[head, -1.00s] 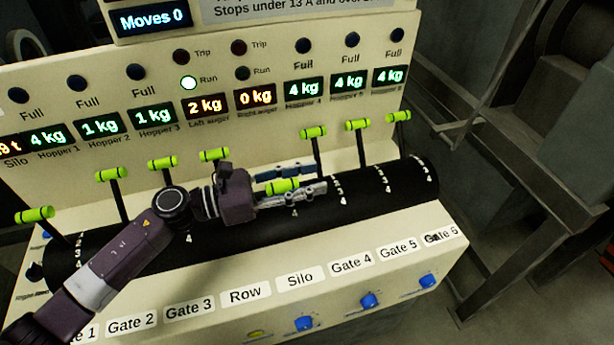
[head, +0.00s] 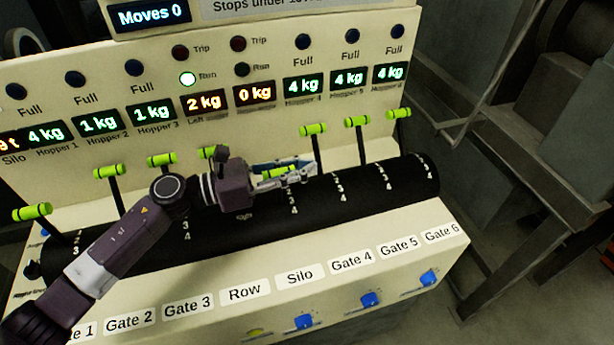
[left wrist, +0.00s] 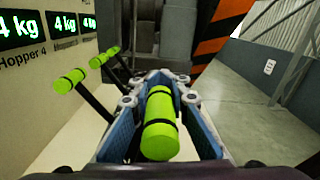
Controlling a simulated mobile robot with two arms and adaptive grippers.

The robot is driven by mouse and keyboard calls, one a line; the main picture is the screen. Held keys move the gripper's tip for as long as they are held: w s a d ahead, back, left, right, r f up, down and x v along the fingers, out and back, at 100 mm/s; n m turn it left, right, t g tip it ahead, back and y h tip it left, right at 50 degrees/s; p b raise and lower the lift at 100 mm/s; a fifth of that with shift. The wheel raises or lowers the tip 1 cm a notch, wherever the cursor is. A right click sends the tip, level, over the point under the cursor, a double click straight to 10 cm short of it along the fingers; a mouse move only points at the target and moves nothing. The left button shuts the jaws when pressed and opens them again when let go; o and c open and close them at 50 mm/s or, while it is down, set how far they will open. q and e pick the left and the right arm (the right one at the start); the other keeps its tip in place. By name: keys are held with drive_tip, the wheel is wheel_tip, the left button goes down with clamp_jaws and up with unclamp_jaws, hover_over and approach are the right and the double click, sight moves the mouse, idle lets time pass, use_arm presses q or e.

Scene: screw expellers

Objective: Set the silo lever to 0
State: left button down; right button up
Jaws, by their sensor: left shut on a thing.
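The silo lever has a lime-green grip (head: 277,173) above the black drum, in line with the "Silo" label (head: 301,278). My left gripper (head: 287,170) is shut on this grip, with a finger on each side. In the left wrist view the green grip (left wrist: 160,125) lies lengthwise between the blue-lined fingers (left wrist: 158,110). The lever's stem is hidden by the gripper, and I cannot read which number the lever points at. My right gripper is not in view.
Gate 4 (head: 313,129), Gate 5 (head: 357,121) and Gate 6 (head: 398,113) levers stand upright to the right. The row lever (head: 207,153) is close behind my left wrist. More gate levers stand at left. The black drum (head: 370,190) lies beneath.

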use_arm(q)
drive_tip(key=w+n, duration=0.1)
drive_tip(key=w+a+n+b, duration=0.1)
drive_tip(key=w, duration=0.1)
drive_tip(key=w+n+b, duration=0.1)
drive_tip(key=w, duration=0.1)
drive_tip(key=shift+a+r, duration=0.2)
drive_tip(key=shift+a, duration=0.15)
drive_tip(key=c, duration=1.8)
unclamp_jaws()
drive_tip(key=shift+a, duration=0.1)
drive_tip(key=v, duration=1.2)
